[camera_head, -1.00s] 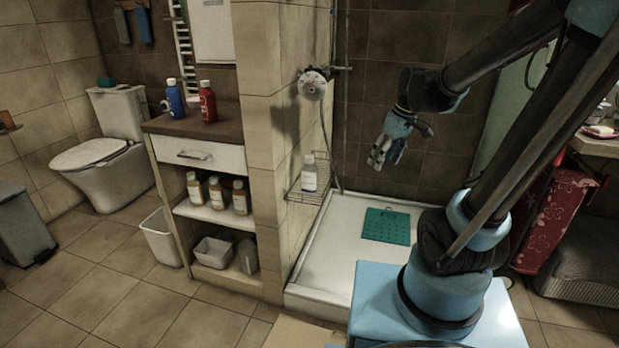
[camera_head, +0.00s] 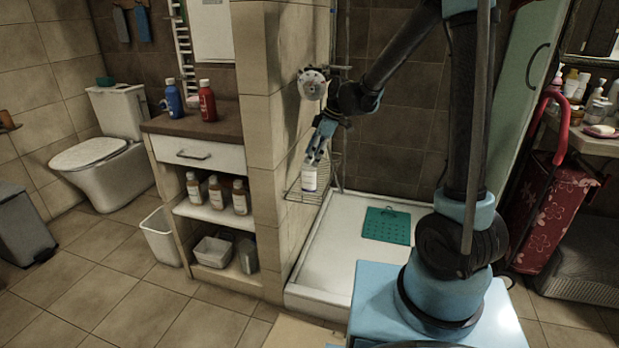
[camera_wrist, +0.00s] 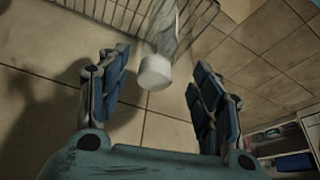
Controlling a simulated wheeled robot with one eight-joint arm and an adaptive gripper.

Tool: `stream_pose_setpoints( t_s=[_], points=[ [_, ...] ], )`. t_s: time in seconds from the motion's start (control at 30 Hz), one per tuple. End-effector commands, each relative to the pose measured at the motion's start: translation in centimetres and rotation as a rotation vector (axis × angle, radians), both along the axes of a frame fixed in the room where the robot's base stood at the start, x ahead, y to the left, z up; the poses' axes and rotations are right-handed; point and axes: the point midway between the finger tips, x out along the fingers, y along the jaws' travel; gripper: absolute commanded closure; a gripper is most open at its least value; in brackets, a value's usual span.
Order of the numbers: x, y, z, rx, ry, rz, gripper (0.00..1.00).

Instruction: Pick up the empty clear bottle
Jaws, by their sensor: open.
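A clear bottle with a white cap and a pale label (camera_head: 310,178) stands upright in the wire rack (camera_head: 294,194) on the shower wall. My gripper (camera_head: 318,158) is just above it, pointing down, with its upper part hidden behind the fingers in the head view. In the wrist view my gripper (camera_wrist: 165,95) is open, its two blue-padded fingers wide apart. The bottle's white cap (camera_wrist: 154,72) shows between and beyond the fingertips, with clear space on both sides. I cannot tell whether the bottle is empty.
The tiled wall (camera_head: 268,180) is close to the left of the rack. Several capped bottles (camera_head: 215,192) stand on the cabinet shelf. The shower tray holds a teal mat (camera_head: 387,226).

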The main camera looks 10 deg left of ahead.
Motion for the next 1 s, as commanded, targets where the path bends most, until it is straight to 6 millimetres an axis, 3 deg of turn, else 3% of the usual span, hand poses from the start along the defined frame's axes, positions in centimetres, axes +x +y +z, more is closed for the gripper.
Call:
stream_pose_setpoints(
  t_s=[0.47,0.8,1.0],
  points=[
    [0.2,1.4,-3.1,0.003,0.001,0.011,0.4],
    [0.1,2.8,-6.4,0.002,-0.001,0.013,0.4],
    [0.1,3.1,-7.2,0.001,0.0,0.012,0.4]
  ],
)
